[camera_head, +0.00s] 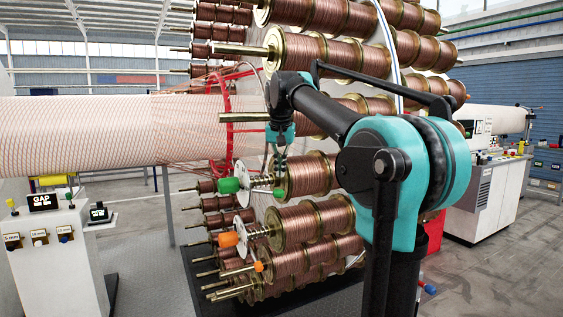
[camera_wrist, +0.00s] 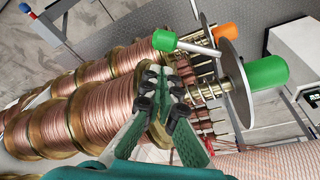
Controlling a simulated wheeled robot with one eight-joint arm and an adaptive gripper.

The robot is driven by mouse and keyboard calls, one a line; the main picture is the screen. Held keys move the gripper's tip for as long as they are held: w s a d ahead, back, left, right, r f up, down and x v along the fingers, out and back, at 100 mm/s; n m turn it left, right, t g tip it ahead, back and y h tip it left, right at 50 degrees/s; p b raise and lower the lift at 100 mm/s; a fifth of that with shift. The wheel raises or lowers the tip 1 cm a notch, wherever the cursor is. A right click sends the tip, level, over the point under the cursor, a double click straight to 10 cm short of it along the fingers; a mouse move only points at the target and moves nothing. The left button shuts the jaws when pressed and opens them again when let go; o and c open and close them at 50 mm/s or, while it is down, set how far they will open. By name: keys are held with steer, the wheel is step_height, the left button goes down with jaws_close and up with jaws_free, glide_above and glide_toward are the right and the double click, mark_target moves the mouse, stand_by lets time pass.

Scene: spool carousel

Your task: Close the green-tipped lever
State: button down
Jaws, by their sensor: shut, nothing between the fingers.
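The green-tipped lever is a short grey rod with a small green tip (camera_wrist: 165,41), beside a metal disc (camera_wrist: 235,82) at the end of a copper spool. In the head view the green tip (camera_head: 279,192) sits just below my gripper (camera_head: 282,158), against the copper windings. A larger green cylinder (camera_head: 229,185) is on the outer side of the same disc; it also shows in the wrist view (camera_wrist: 266,73). My gripper (camera_wrist: 166,73) is shut and empty, with its fingertips close to the green tip.
Several copper spools (camera_head: 305,222) stand stacked around the gripper. Below is another disc with an orange cylinder (camera_head: 228,239) and a small orange tip (camera_head: 258,267). A red ring (camera_head: 227,118) and a wide striped roll (camera_head: 80,130) lie to the left. Metal rods stick out leftward.

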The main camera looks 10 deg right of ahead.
mark_target(267, 193)
steer(key=x, duration=0.4)
steer(key=shift+w+f, duration=0.1)
steer(key=shift+f, duration=0.15)
steer(key=shift+s+a+m, duration=0.1)
steer(key=shift+s+m, duration=0.2)
